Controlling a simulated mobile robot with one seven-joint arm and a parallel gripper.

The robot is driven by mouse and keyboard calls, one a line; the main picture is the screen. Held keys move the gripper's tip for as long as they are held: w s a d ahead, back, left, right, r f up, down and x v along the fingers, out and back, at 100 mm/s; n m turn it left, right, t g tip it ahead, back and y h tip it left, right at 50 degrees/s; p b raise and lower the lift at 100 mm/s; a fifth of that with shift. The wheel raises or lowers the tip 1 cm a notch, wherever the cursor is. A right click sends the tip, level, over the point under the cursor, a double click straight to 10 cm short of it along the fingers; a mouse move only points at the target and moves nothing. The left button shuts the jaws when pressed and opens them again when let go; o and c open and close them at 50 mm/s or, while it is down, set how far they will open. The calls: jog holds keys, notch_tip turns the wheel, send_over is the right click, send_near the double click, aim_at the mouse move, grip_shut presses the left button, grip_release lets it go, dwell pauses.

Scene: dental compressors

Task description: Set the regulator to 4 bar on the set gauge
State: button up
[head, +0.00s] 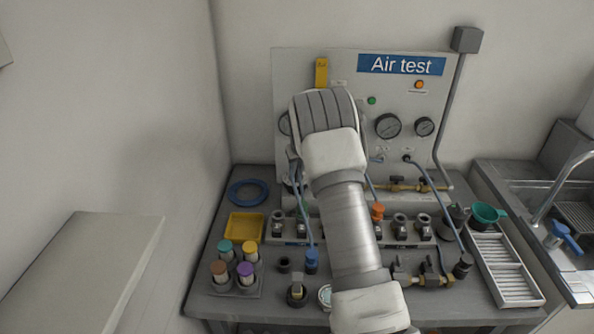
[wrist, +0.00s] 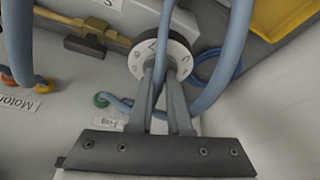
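My gripper (wrist: 162,68) has both fingertips at the knob's lower front, close together. I cannot tell whether they touch or grip it. A blue hose crosses in front of the knob. In the head view my arm hides the knob and fingertips. On the panel, a larger gauge (head: 388,126) and a smaller gauge (head: 425,127) show right of my arm; another gauge (head: 285,124) is mostly hidden. Their readings and small labels are too small to read.
The Air test panel (head: 460,80) stands behind the bench. Blue hoses (head: 432,185) hang in front of it. The bench holds a yellow tray (head: 244,227), coloured-top cylinders (head: 247,274), fittings and a white rack (head: 505,270). A brass valve (wrist: 82,30) is beside the knob.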

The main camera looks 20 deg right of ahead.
grip_shut()
jog(key=m, duration=0.1)
jog(key=m+h, duration=0.1)
jog(key=m, duration=0.1)
jog(key=shift+a+m+h, duration=0.25)
jog(key=shift+m+h, duration=0.05)
jog(key=shift+w+a+m+g+h+p, duration=0.1)
jog(key=shift+m+g+h+p, duration=0.15)
jog(key=shift+m, duration=0.8)
jog(key=shift+w+m+g+h+p, duration=0.15)
jog(key=shift+m+g+h, duration=0.2)
jog(key=shift+m, duration=0.7)
jog(key=shift+s, duration=0.1)
jog(key=o, duration=0.5)
grip_release()
jog(key=shift+o, duration=0.2)
jog(key=shift+r, duration=0.1)
